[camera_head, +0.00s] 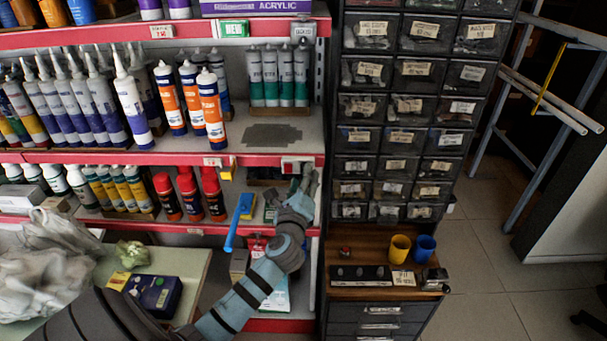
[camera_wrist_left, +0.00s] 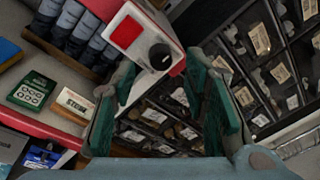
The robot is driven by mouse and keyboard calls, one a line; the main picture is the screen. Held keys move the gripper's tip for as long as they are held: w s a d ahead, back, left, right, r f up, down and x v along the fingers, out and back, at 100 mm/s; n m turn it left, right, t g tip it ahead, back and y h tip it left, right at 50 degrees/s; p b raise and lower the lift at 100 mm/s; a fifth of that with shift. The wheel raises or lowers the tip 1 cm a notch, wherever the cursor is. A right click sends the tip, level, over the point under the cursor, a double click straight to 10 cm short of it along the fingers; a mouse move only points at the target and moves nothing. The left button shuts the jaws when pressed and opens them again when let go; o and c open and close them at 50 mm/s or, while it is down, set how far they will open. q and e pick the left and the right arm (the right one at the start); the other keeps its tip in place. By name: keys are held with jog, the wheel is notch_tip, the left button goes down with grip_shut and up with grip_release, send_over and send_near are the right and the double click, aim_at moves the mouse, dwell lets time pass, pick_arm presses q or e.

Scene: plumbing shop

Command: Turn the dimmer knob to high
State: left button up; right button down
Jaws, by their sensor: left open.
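The dimmer is a small box with a white and red face and a round black dimmer knob (camera_wrist_left: 159,55), seen in the left wrist view just beyond my fingertips. A small light mark shows on the knob, but its setting cannot be read. In the head view the dimmer box (camera_head: 290,164) sits at the right end of the red middle shelf edge, partly hidden by my gripper. My left gripper (camera_head: 304,176) is just in front of it. In the left wrist view the gripper (camera_wrist_left: 160,72) is open, its teal fingers apart with nothing between them. My right gripper is not in view.
A dark cabinet of small labelled drawers (camera_head: 415,68) stands close on the right. Shelves of tubes (camera_head: 210,105) and bottles lie left. A wooden counter (camera_head: 345,290) holds a yellow cup (camera_head: 399,248) and blue cup (camera_head: 424,247).

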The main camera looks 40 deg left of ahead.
pick_arm(q)
jog(key=shift+x, duration=1.2)
grip_shut()
